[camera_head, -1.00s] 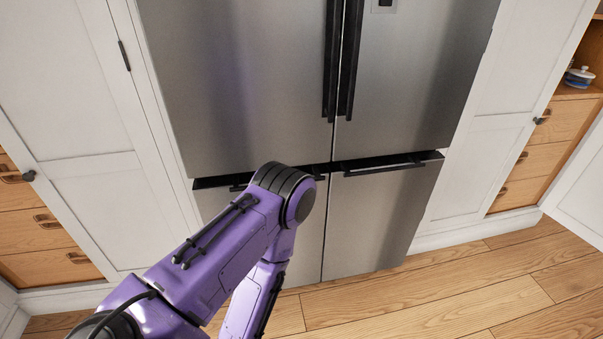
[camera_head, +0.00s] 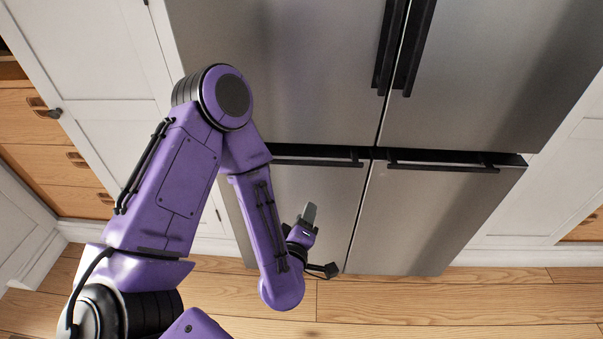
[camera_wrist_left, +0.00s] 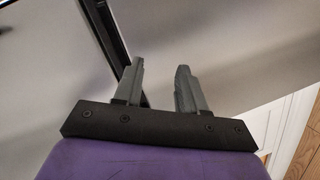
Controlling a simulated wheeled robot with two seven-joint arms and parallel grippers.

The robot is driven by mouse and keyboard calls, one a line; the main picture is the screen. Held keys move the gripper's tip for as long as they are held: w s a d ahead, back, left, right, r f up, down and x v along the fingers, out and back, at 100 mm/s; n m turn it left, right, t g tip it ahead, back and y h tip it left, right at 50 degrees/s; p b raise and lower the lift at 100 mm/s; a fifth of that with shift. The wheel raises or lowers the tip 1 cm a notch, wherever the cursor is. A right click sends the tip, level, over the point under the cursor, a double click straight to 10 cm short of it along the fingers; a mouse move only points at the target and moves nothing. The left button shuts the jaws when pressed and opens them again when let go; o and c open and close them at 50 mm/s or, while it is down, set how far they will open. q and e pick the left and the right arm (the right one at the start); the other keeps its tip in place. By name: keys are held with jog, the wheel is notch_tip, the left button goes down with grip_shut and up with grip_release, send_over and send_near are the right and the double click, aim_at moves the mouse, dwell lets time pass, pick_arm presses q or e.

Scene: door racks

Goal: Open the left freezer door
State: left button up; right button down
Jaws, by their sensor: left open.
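The left freezer door (camera_head: 330,215) is the lower left steel panel of the fridge, and it is shut. Its dark horizontal handle (camera_head: 318,161) runs along its top edge. My left gripper (camera_head: 309,212) is in front of this door, below the handle, with nothing held. In the left wrist view the gripper's two grey fingers (camera_wrist_left: 158,85) are apart and empty. A dark bar (camera_wrist_left: 103,30), which looks like the handle, runs just beyond the left finger. I cannot tell whether they touch. My right gripper is not in view.
The right freezer door (camera_head: 425,220) with its own handle (camera_head: 445,167) is shut beside it. The upper fridge doors (camera_head: 290,70) are shut. White cabinets (camera_head: 110,70) flank the fridge. The wooden floor (camera_head: 430,300) in front is clear.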

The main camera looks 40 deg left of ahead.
aim_at(304, 165)
pick_arm(q)
notch_tip(304, 165, up, 6)
jog(key=w+a+n+y+b, duration=0.1)
jog(key=w+a+n+y, duration=0.1)
jog(key=n+y, duration=0.35)
jog(key=shift+n+t+h, duration=0.3)
jog(key=shift+n+h, duration=0.45)
jog(key=shift+n, duration=0.2)
jog(key=p+x, duration=0.2)
jog(key=x, duration=0.7)
jog(key=shift+r, duration=0.1)
jog(key=shift+w+a, duration=0.25)
jog(key=shift+w, duration=0.25)
grip_shut()
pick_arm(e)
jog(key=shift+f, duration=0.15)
